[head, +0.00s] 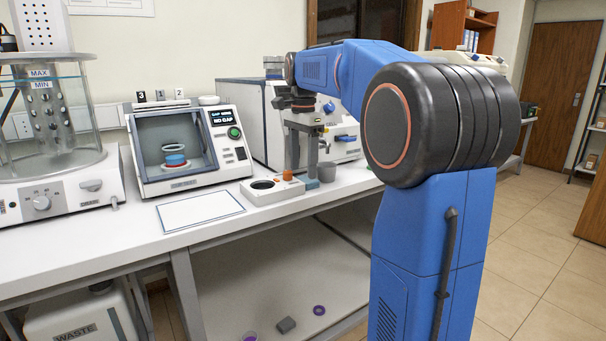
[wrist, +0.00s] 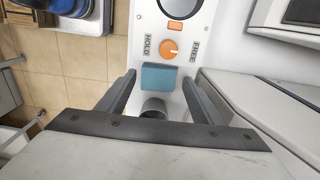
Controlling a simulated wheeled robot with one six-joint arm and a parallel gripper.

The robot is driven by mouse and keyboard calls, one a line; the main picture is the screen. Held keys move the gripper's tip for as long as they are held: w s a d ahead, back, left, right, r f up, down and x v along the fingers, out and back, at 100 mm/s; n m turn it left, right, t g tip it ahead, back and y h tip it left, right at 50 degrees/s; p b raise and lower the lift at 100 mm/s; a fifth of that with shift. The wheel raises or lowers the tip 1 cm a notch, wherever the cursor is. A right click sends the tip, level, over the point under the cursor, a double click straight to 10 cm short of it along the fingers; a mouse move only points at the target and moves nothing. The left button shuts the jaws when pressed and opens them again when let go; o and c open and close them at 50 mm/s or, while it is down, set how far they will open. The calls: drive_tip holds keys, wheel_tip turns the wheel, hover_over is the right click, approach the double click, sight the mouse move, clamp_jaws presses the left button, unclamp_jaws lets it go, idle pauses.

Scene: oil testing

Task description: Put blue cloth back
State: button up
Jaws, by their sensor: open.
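The blue cloth (wrist: 158,77) is a small folded teal-blue square. In the wrist view it lies at the near end of the white HOLD/FREE unit, just in front of a grey cup. In the head view the cloth (head: 312,184) shows as a small blue patch beside the unit. My gripper (head: 300,166) points down over this spot, and its two fingers are apart. In the wrist view my gripper (wrist: 159,84) has a finger on each side of the cloth, with clear gaps. Nothing is held. I cannot tell the exact height of the fingertips.
The grey cup (wrist: 153,108) stands close to the cloth, between the fingers in the picture. The unit's orange knob (wrist: 168,48) is on the cloth's far side. A white mat (head: 200,210) lies empty on the bench, and a windowed tester (head: 186,150) stands behind it.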

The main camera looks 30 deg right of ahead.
sight(303, 179)
wheel_tip(303, 179, up, 9)
drive_tip(key=shift+f, duration=0.15)
drive_tip(key=s+a+f+n+t, duration=0.1)
drive_tip(key=s+a+f+n, duration=0.45)
drive_tip(key=s, duration=0.25)
drive_tip(key=s+a+f+n+t, duration=0.1)
drive_tip(key=s+a+f+n, duration=0.4)
drive_tip(key=s, duration=0.3)
drive_tip(key=s+a+f+n+t, duration=0.1)
drive_tip(key=s+a+f+n, duration=0.1)
drive_tip(key=s+f, duration=0.5)
drive_tip(key=s+a+f+n+t, duration=0.1)
drive_tip(key=s+f+n, duration=0.4)
drive_tip(key=f, duration=0.7)
drive_tip(key=shift+s+a+f+t, duration=0.2)
drive_tip(key=shift+s+a+t, duration=0.2)
drive_tip(key=shift+s+a, duration=0.5)
drive_tip(key=shift+s+d, duration=0.2)
